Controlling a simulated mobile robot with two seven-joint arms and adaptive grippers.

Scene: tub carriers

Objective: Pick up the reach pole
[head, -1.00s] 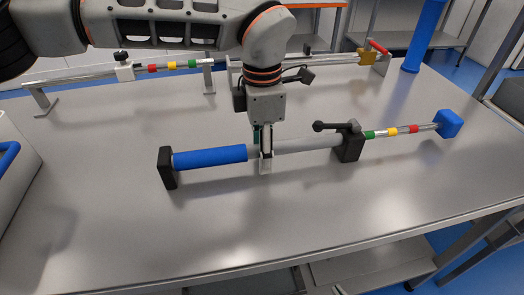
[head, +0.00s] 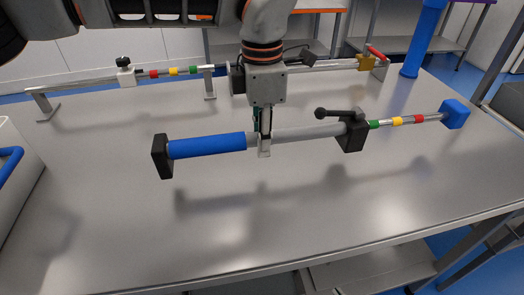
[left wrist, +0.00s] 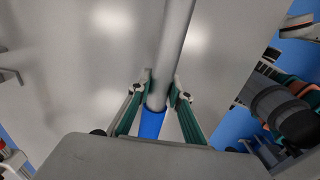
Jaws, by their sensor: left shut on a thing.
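The reach pole (head: 300,133) has a blue grip sleeve (head: 206,146) with a black end block at its left. A black clamp with a lever (head: 350,130) sits right of its middle, then green, yellow and red bands and a blue end block (head: 455,113). My left gripper (head: 264,148) is shut on the grey tube just right of the blue sleeve. The pole hangs above the table, its shadow apart below it. In the left wrist view, both fingers (left wrist: 160,90) flank the grey tube (left wrist: 172,50). My right gripper is not in view.
The grey table (head: 290,220) is clear in front of the pole. Behind it, a rail on stands (head: 209,82) carries a similar banded rod. A blue cylinder (head: 424,40) stands at the back right. A pale tub (head: 20,180) is at the left edge.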

